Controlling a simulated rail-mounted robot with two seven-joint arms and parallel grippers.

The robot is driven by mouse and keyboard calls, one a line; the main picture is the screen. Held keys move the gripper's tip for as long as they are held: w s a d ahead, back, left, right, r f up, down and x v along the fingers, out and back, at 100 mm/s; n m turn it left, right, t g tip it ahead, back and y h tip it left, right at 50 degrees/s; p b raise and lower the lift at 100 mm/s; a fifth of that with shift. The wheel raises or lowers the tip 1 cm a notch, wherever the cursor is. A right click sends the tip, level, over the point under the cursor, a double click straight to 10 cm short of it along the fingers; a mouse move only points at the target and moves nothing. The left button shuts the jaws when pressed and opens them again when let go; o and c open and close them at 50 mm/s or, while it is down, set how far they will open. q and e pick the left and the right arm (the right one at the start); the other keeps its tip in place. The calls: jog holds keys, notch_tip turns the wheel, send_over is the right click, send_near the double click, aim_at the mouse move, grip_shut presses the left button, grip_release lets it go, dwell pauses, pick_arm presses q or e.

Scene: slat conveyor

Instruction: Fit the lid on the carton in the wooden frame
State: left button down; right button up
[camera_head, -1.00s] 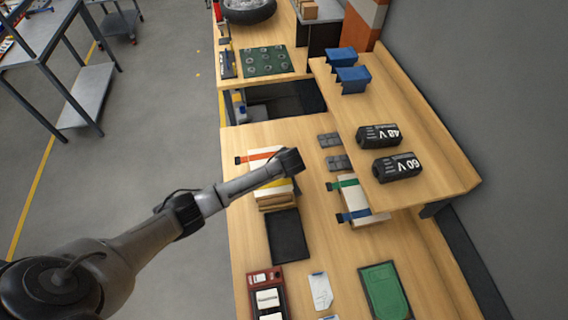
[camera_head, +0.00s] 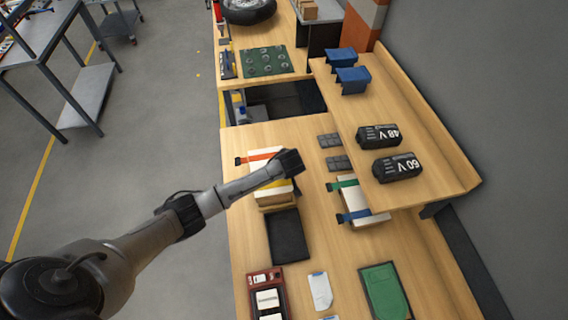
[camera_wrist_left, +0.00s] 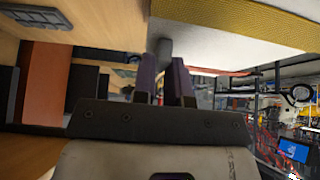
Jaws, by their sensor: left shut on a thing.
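A white boxed stack (camera_head: 264,170) with orange and yellow bands stands on the bench; I cannot separate carton from lid in it. Part of the wooden frame (camera_head: 277,206) shows at its near side. My left gripper (camera_head: 289,163) is over the right part of the stack and hides it there. In the left wrist view, my purple fingers (camera_wrist_left: 163,82) are shut on a small grey knob-like piece (camera_wrist_left: 165,50). This piece is beside a white body with a yellow textured band (camera_wrist_left: 245,20). Whether they are joined is unclear. My right gripper is not in view.
A black mat (camera_head: 288,237) lies just in front of the stack. A white block with green and blue straps (camera_head: 354,200) lies to the right. Dark pads (camera_head: 338,162) lie between. Two black battery packs (camera_head: 396,167) and blue bins (camera_head: 352,78) stand on the raised shelf.

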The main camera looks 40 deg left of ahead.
pick_arm(q)
jog(key=shift+f, duration=0.15)
dwell(0.5)
jog(key=shift+f, duration=0.15)
jog(key=shift+f+b, duration=0.85)
jog(key=shift+f, duration=0.2)
jog(key=shift+f, duration=0.3)
dwell(0.9)
jog(key=shift+f+p, duration=0.2)
jog(key=shift+p, duration=0.2)
dwell(0.6)
jog(key=c, duration=1.1)
grip_release()
